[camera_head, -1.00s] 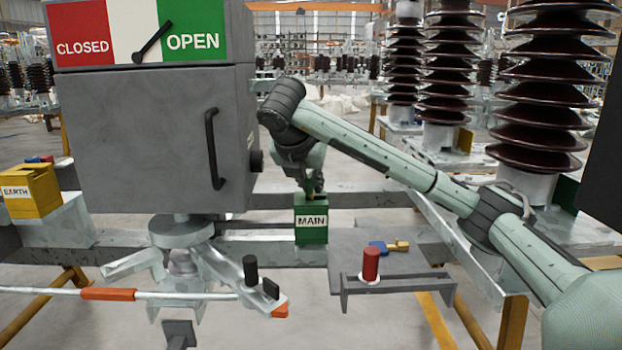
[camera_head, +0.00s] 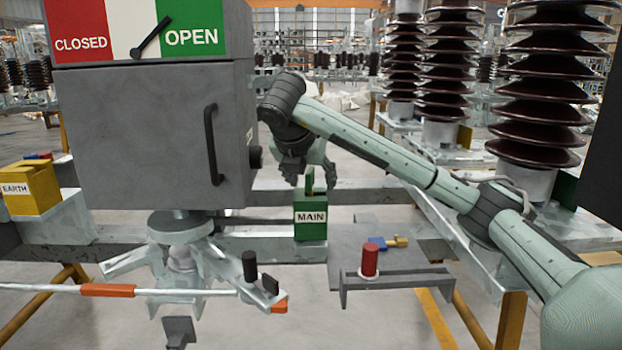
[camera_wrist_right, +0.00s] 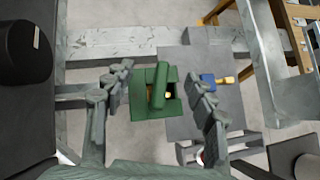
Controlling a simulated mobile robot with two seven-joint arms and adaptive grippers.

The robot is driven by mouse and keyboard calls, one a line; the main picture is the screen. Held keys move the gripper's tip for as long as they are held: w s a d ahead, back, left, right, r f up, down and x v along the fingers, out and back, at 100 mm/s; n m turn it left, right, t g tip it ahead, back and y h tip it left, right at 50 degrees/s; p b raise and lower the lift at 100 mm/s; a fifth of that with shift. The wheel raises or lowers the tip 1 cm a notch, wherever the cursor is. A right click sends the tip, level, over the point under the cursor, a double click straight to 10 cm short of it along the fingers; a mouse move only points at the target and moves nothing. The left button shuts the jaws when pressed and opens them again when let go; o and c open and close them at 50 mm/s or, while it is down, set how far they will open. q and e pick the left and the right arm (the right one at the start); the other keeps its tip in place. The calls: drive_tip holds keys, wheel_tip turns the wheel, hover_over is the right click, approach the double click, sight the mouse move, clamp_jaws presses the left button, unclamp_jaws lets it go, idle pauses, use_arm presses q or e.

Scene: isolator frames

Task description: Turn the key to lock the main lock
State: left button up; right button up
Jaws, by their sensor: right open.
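The main lock (camera_head: 310,228) is a green box with a white MAIN label, on the grey frame below and right of the cabinet. A green key (camera_head: 309,182) stands up from its top. In the right wrist view the lock (camera_wrist_right: 140,103) lies below the jaws, with the long green key head (camera_wrist_right: 159,78) beside a dark opening. My right gripper (camera_head: 317,187) is open just above and behind the lock. In its wrist view the fingers (camera_wrist_right: 163,75) are spread wide on either side of the key, with gaps on both sides. My left gripper is out of view.
A grey cabinet (camera_head: 150,140) with a black handle stands close left of the right arm. A yellow EARTH lock (camera_head: 30,188) sits far left. A blue and yellow piece (camera_head: 378,243) and a red post (camera_head: 370,260) are on the right shelf. Brown insulators (camera_head: 545,85) stand right.

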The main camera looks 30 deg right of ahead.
drive_tip(key=shift+o, duration=0.8)
drive_tip(key=shift+r, duration=0.1)
drive_tip(key=shift+a+r, duration=0.2)
drive_tip(key=shift+r, duration=0.05)
drive_tip(key=v, duration=1.1)
drive_tip(key=shift+s, duration=0.25)
drive_tip(key=shift+a, duration=0.1)
